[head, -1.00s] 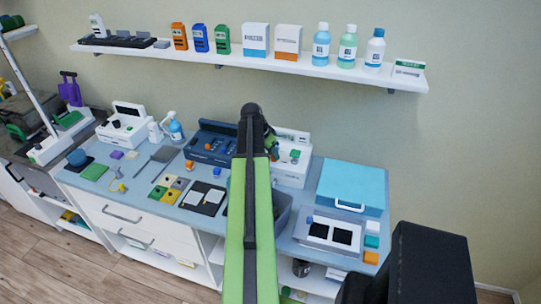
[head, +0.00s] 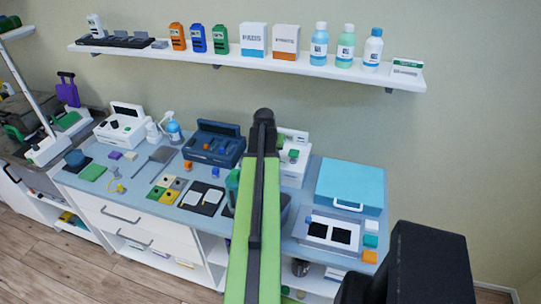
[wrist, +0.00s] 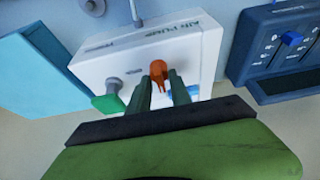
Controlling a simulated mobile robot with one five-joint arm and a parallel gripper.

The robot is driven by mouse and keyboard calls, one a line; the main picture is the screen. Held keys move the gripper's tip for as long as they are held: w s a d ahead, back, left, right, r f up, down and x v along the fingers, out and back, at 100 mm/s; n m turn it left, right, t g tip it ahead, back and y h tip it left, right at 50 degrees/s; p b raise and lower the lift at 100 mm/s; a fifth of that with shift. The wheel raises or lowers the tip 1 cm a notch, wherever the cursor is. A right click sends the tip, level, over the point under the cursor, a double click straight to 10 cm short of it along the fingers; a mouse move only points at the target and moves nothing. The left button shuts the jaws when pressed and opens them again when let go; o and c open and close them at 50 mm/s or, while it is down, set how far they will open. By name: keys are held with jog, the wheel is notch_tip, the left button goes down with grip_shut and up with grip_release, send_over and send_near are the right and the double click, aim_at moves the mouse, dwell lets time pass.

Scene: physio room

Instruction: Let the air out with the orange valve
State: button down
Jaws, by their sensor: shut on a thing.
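The orange valve (wrist: 158,70) is on the face of the white air pump box (wrist: 200,58) in the wrist view. My gripper (wrist: 161,88) has its two dark fingers shut on the valve, one at each side. A grey fitting with a green end (wrist: 106,103) sticks out of the pump to the left of the valve. In the head view the white pump (head: 293,172) stands at the back of the counter, partly behind my arm. The valve and my fingertips are hidden there.
A dark blue unit (head: 205,150) stands left of the pump, and a light blue case (head: 350,182) stands to its right. Pads and small blocks lie on the counter's front. A wall shelf (head: 290,65) with bottles and boxes hangs above.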

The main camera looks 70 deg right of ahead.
jog(key=shift+s, duration=0.15)
jog(key=c, duration=1.5)
grip_release()
jog(key=shift+a, duration=0.1)
jog(key=shift+r, duration=0.1)
jog(key=p+v, duration=1.6)
jog(key=v, duration=0.1)
jog(key=shift+s+r, duration=0.1)
jog(key=shift+r, duration=0.1)
